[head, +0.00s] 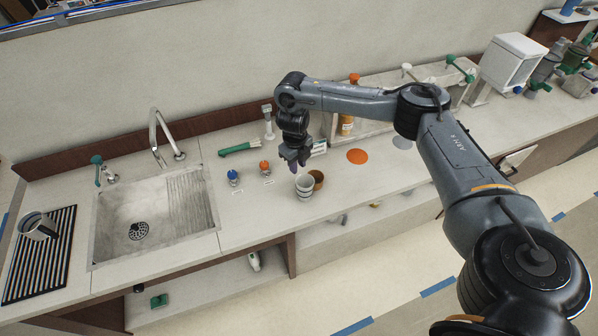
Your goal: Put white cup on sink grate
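A white cup (305,187) with dark bands stands upright on the counter in the middle of the view, right of the sink. My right gripper (297,163) points down just above and behind the white cup's rim. It looks apart from the cup, but the depth is hard to judge. The fingers are small and dark, so I cannot tell whether they are open or shut. A dark slatted grate (40,275) lies on the counter left of the sink, with a metal pitcher (36,226) on its back part. My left gripper is not in view.
A brown cup (318,179) stands close behind the white one. Blue (233,177) and orange (264,167) knobbed items and a green-handled tool (238,149) lie to the left. The sink (140,210) with its tall faucet (160,135) lies between cup and grate. The grate's front part is clear.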

